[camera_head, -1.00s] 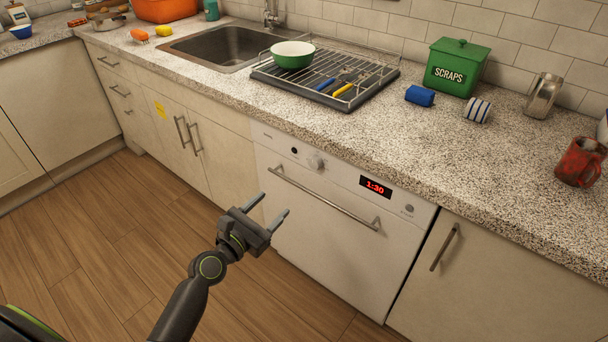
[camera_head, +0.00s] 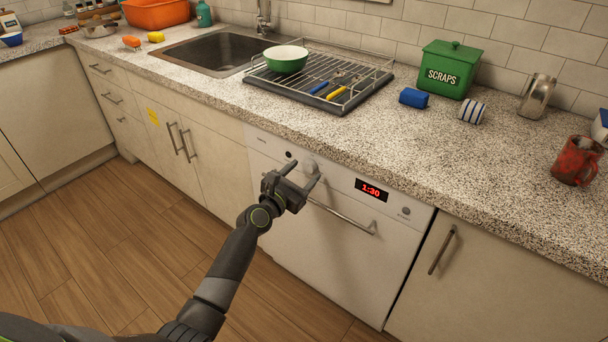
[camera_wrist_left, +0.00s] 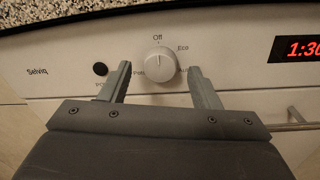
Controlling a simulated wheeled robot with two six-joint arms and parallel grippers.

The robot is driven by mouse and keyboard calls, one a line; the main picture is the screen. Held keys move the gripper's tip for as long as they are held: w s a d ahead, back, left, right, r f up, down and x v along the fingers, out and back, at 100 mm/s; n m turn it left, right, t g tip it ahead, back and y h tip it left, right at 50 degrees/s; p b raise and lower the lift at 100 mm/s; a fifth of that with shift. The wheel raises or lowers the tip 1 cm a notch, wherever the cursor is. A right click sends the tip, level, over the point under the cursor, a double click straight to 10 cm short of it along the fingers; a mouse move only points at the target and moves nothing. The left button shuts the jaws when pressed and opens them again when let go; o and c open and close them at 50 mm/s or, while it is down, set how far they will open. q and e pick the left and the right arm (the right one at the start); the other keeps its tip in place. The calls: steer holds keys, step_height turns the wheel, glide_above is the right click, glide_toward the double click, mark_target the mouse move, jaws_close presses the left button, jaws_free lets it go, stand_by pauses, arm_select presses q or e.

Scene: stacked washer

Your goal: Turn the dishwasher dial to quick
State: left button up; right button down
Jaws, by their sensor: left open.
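The white dishwasher (camera_head: 335,255) has a front panel with a round dial, a black button and a red display (camera_head: 371,190) reading 1:30. The white dial (camera_wrist_left: 160,64) shows in the left wrist view, its pointer line up near "Off". "Eco" is at its upper right; the labels lower down are partly hidden by the fingers. My left gripper (camera_head: 297,172) is open in front of the panel. In the left wrist view its fingertips (camera_wrist_left: 159,71) stand on either side of the dial, apart from it in the picture. In the head view the gripper partly covers the dial. My right gripper is not in view.
The bar handle (camera_head: 345,219) runs across the dishwasher door just below the panel. The speckled counter edge overhangs above. A cupboard handle (camera_head: 441,252) stands to the right. The floor in front is clear.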

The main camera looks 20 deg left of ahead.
arm_select(q)
steer(key=shift+w+d, duration=0.1)
steer(key=shift+w, duration=0.45)
steer(key=c, duration=0.9)
steer(key=shift+c, duration=0.4)
